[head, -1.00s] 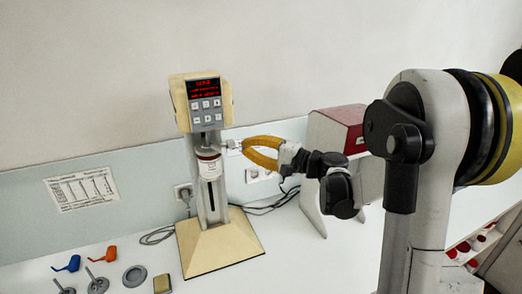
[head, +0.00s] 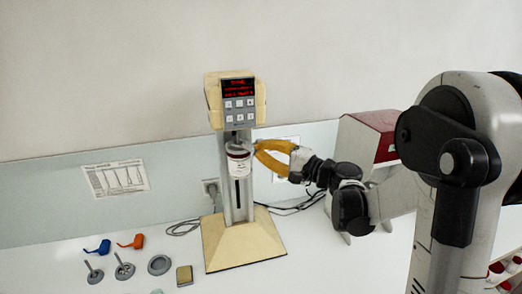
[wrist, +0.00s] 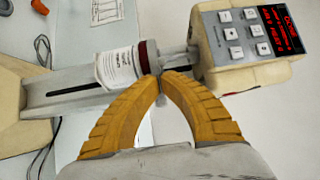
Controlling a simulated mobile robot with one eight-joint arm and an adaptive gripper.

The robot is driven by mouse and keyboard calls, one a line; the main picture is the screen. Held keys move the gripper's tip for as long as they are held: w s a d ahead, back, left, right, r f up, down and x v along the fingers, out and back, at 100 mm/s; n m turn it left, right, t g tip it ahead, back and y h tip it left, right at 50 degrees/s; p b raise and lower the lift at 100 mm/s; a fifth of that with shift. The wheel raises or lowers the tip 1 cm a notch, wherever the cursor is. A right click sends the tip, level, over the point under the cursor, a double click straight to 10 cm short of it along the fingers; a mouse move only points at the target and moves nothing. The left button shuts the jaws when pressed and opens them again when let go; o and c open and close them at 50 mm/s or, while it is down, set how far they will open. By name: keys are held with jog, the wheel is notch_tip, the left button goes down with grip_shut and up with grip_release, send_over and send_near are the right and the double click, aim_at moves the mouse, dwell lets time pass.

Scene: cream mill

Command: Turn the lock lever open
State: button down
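The cream mill (head: 238,182) stands on the white bench, with a lit red display and buttons on its head. A white jar (head: 238,163) with a dark red band hangs under the head, before the column. It also shows in the wrist view (wrist: 118,66). The lock lever is a small grey part beside the jar's top, mostly hidden by my fingertips. My gripper (head: 257,147) has its two curved yellow fingers brought together at the tips, right of the jar. In the wrist view the fingertips (wrist: 161,80) nearly meet, with a thin dark part between them.
A red and white machine (head: 368,140) stands right of the mill, behind my arm. Blue (head: 98,247) and orange (head: 132,242) pieces and several small metal parts lie at the bench's front left. Cables run behind the mill's base.

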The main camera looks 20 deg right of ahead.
aim_at(235, 151)
jog(key=shift+s+a+m+t+h+b, duration=0.25)
jog(key=shift+m+t+h, duration=0.2)
jog(key=shift+h, duration=0.2)
jog(key=shift+s+a+m+t+h+b, duration=0.15)
jog(key=shift+s+a+m+t+h, duration=0.15)
jog(key=shift+m+h, duration=0.3)
jog(key=shift+s+a+m+t+h+b, duration=0.2)
jog(key=shift+s+a+h+b, duration=0.2)
jog(key=shift+a, duration=0.25)
jog(key=shift+s+a+m+t+h+b, duration=0.15)
jog(key=shift+s+a+b, duration=0.1)
jog(key=shift+a+b, duration=0.3)
jog(key=shift+s+a, duration=0.1)
jog(key=shift+a, duration=0.8)
jog(key=shift+a+b, duration=0.25)
jog(key=shift+b, duration=0.1)
dwell(0.5)
jog(key=shift+d, duration=0.1)
